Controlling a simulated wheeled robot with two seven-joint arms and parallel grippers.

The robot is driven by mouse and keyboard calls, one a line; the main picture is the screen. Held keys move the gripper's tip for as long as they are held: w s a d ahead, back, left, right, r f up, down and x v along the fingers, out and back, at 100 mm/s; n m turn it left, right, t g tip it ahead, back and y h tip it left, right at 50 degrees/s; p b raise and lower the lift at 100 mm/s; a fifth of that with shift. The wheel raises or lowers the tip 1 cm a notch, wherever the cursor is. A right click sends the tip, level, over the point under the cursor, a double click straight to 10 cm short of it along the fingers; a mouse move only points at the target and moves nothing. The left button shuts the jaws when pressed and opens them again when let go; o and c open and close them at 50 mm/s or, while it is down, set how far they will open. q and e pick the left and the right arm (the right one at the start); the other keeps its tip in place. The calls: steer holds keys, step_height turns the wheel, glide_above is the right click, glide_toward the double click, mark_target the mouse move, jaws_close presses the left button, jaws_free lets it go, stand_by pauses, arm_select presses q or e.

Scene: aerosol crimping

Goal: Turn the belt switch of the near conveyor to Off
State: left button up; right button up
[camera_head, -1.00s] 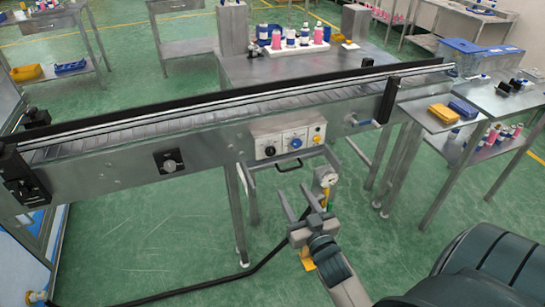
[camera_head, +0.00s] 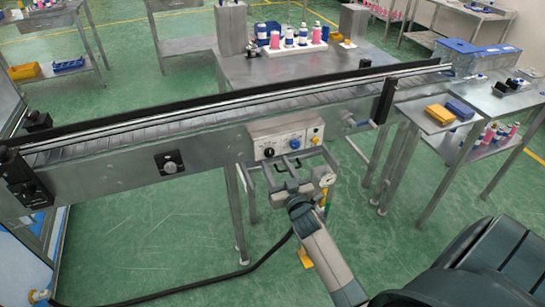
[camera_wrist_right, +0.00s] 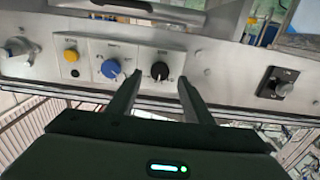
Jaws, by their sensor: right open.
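The near conveyor (camera_head: 110,160) runs across the head view. Its front carries a control box (camera_head: 254,133) with a black knob (camera_head: 268,152), a blue knob (camera_head: 294,144) and a yellow button (camera_head: 315,140). A separate rotary switch on a black plate (camera_head: 170,162) sits further left. The labels are too small to read. My right gripper (camera_head: 294,165) is open and empty in front of the box. In the right wrist view, the black knob (camera_wrist_right: 160,71) shows between the open fingertips (camera_wrist_right: 160,86), apparently untouched. The blue knob (camera_wrist_right: 111,68) is beside one finger. My left gripper is out of view.
A round gauge (camera_head: 326,180) is close to the right of my gripper. A blue-handled lever (camera_head: 362,124) sits right of the box. A table (camera_head: 260,72) with bottles stands behind the conveyor. A black hose (camera_head: 190,288) lies on the floor, which is mostly open at left.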

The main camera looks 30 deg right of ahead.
mark_target(270, 154)
steer(key=x, duration=0.3)
steer(key=shift+w, duration=0.2)
steer(key=shift+w+d, duration=0.15)
steer(key=shift+w, duration=0.2)
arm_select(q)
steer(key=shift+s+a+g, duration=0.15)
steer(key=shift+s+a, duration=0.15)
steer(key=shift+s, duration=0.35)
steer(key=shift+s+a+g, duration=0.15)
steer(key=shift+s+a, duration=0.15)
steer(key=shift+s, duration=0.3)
arm_select(e)
steer(key=c, duration=1.1)
